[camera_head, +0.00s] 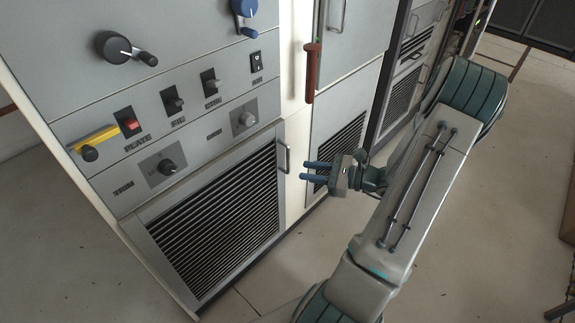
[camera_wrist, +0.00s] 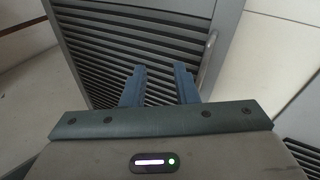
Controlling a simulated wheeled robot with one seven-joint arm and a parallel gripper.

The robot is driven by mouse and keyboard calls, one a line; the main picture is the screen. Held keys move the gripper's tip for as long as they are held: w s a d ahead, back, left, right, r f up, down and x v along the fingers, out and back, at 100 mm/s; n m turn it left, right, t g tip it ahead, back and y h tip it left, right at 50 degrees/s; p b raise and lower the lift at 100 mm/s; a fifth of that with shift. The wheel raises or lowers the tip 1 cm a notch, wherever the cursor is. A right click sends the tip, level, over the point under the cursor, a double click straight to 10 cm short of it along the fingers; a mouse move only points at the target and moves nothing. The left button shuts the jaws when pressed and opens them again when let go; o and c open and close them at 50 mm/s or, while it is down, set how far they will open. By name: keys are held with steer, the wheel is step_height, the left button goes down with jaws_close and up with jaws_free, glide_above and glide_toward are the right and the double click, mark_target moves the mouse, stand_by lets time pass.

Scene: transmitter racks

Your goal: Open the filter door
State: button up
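The filter door (camera_head: 222,216) is a grey framed panel with dark slanted louvres, low on the front of the left rack. It looks shut. Its small upright metal handle (camera_head: 284,157) is at the upper right edge of the door. My gripper (camera_head: 309,172) is just right of the handle in the head view, with its two blue fingers pointing left and apart, nothing between them. In the wrist view the fingers (camera_wrist: 160,84) point at the louvred door (camera_wrist: 125,45), and the handle (camera_wrist: 208,52) shows right of the right finger. I see no contact with the handle.
Above the door are switches, knobs and a yellow lever (camera_head: 95,140). A red-brown handle (camera_head: 312,72) hangs on the rack's edge above my gripper. Another louvred panel (camera_head: 341,150) is behind my gripper. The floor (camera_head: 480,220) to the right is clear.

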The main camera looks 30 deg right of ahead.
steer(key=d+f+m+t+h+b, duration=0.1)
steer(key=d+f+m+t+h, duration=0.15)
steer(key=d+f+m, duration=0.2)
steer(key=t+b, duration=0.1)
steer(key=b, duration=0.1)
glide_above(288, 173)
steer(key=shift+w+d+r, duration=0.15)
steer(key=shift+w+r, duration=0.15)
steer(key=shift+c, duration=0.4)
jaws_close()
